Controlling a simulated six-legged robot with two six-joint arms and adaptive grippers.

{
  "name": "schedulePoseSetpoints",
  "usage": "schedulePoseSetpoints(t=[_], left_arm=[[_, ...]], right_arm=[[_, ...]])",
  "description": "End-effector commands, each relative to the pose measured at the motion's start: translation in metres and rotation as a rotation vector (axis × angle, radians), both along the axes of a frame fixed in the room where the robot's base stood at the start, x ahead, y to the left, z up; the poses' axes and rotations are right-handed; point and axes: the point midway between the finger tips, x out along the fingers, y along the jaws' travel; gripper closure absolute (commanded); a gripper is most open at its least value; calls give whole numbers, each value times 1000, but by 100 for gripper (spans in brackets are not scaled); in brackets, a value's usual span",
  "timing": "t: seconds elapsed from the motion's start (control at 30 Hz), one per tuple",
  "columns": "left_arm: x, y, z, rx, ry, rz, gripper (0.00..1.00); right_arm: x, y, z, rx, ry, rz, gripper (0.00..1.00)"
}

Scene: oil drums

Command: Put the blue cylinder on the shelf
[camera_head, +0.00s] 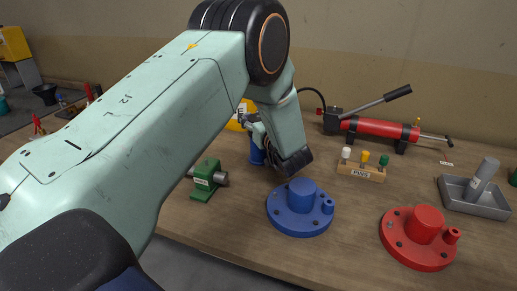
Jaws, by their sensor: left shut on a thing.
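My left arm reaches in from the left and bends down over the bench. My left gripper (256,137) is partly hidden behind its wrist and is shut on a blue cylinder (257,156). Only part of this cylinder shows, just behind and left of the wrist. I cannot tell whether its bottom touches the bench. No shelf can be made out. My right gripper is not in view.
On the wooden bench (345,225) stand a blue flanged base (300,207), a red one (420,237), a green block (205,180), a PINS rack (361,169), a red hand pump (375,129) and a grey tray (470,204). A yellow object (236,122) is partly hidden behind the arm.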

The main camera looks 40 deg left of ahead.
Motion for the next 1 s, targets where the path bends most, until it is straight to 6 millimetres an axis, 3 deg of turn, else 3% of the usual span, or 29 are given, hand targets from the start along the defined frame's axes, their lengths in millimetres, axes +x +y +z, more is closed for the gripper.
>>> schedulePoseSetpoints(t=[0.3, 0.47, 0.67, 1.0], left_arm=[[1, 0, 3, 2, -5, 0, 100], [1, 0, 18, 2, -7, 0, 100], [1, 0, 65, 1, -11, 0, 100], [0, 0, 165, 1, -11, 0, 100]], right_arm=[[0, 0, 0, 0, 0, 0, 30], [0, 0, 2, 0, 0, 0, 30], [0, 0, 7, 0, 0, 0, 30], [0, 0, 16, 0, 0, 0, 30]])
